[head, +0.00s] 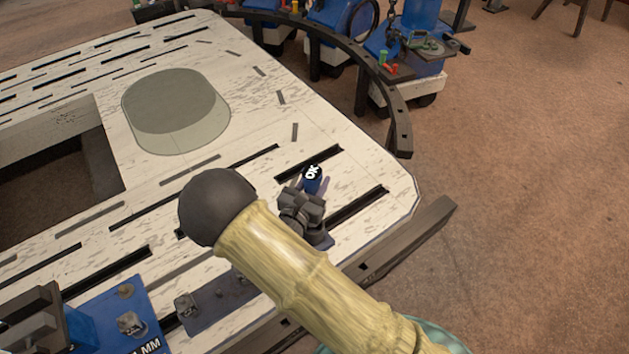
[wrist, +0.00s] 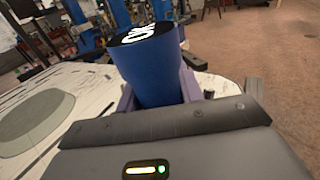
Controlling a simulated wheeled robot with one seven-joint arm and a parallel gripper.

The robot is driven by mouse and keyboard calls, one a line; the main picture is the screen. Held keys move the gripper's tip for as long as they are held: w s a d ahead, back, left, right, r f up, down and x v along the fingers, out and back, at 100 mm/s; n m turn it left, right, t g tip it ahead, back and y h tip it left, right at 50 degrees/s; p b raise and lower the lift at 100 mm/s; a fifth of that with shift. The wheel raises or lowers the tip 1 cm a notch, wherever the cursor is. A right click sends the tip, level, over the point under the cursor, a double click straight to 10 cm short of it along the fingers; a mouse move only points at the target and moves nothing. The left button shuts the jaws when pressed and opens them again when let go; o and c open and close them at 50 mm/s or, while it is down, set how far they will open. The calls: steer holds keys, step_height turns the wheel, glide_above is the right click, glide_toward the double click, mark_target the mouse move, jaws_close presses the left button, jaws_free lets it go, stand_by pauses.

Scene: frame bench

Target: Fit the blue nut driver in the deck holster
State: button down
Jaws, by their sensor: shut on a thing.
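The blue nut driver (head: 312,183) stands up out of my gripper (head: 318,186), its round dark end cap with white lettering facing up. In the wrist view the blue handle (wrist: 150,72) fills the middle, with a pale purple finger on each side. My gripper (wrist: 158,92) is shut on it, over the near right part of the slotted deck. The driver's lower end is hidden behind the gripper. I cannot clearly make out the deck holster; a dark plate with small fittings (head: 215,302) lies on the deck at lower centre, partly behind my arm.
The white slotted deck (head: 260,95) has a rectangular opening at left and a grey-green rounded patch (head: 172,112). A dark curved rail (head: 385,105) runs behind the deck. Open floor lies at right.

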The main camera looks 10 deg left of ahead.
steer(key=shift+f+b, duration=2.4)
steer(key=shift+f, duration=2.05)
stand_by(0.6)
steer(key=c, duration=0.8)
jaws_free()
steer(key=shift+c, duration=0.2)
steer(key=shift+f, duration=0.1)
steer(key=shift+s, duration=0.15)
steer(key=s+a+p, duration=0.2)
steer(key=s+a, duration=0.1)
steer(key=s, duration=1.4)
steer(key=shift+p, duration=0.3)
steer(key=shift+w, duration=0.1)
